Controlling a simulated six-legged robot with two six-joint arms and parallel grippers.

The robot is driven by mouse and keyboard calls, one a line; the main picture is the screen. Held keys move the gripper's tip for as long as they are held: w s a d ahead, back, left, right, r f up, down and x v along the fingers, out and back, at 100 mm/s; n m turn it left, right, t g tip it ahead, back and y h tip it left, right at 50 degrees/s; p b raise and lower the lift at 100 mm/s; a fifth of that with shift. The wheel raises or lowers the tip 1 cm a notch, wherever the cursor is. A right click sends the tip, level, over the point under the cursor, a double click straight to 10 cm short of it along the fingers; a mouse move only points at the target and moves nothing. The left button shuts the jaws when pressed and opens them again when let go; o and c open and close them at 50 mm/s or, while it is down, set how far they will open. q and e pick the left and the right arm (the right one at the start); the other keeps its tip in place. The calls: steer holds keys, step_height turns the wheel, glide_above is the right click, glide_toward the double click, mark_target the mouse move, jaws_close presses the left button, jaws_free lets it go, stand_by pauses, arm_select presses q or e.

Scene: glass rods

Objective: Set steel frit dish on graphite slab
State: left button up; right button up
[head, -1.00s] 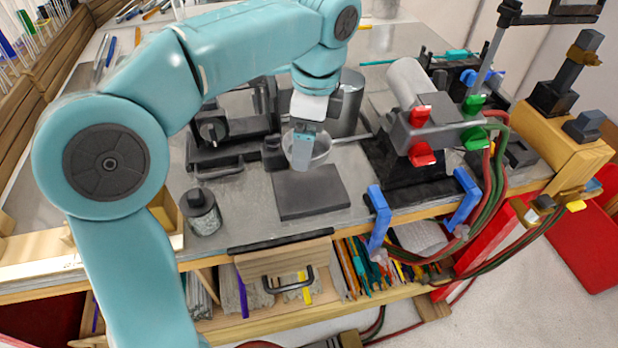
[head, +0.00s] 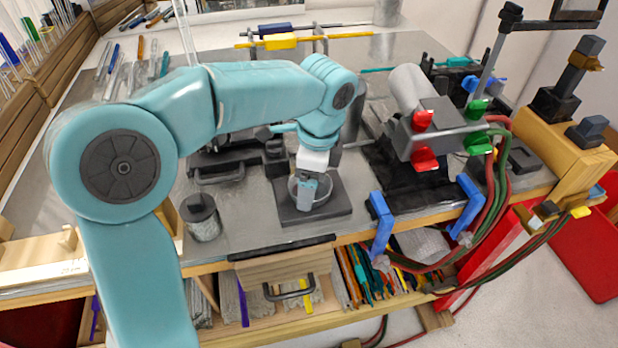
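The steel frit dish (head: 325,190), a small round grey cup, is over the middle of the dark graphite slab (head: 334,208) in the head view. It looks upright and low, at or very near the slab's surface; I cannot tell whether its base touches. My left gripper (head: 307,195) comes down from above and is shut on the dish's near-left wall, hiding part of it. The slab lies flat near the bench's front edge, and its near corners are bare. My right gripper is not in view.
A lidded glass jar (head: 202,218) stands left of the slab. A dark metal fixture (head: 220,165) sits behind it to the left. A grey burner-like device with red and green knobs (head: 430,128) and blue brackets (head: 381,222) stand to the right.

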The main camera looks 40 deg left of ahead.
mark_target(317, 193)
arm_select(q)
steer(key=shift+o, duration=0.9)
steer(key=shift+w, duration=0.1)
steer(key=shift+r, duration=0.25)
step_height(317, 193, up, 12)
steer(key=d+p, duration=0.1)
steer(key=shift+w+d+p, duration=0.2)
steer(key=shift+w+p, duration=0.1)
steer(key=shift+p, duration=0.1)
steer(key=shift+f, duration=0.15)
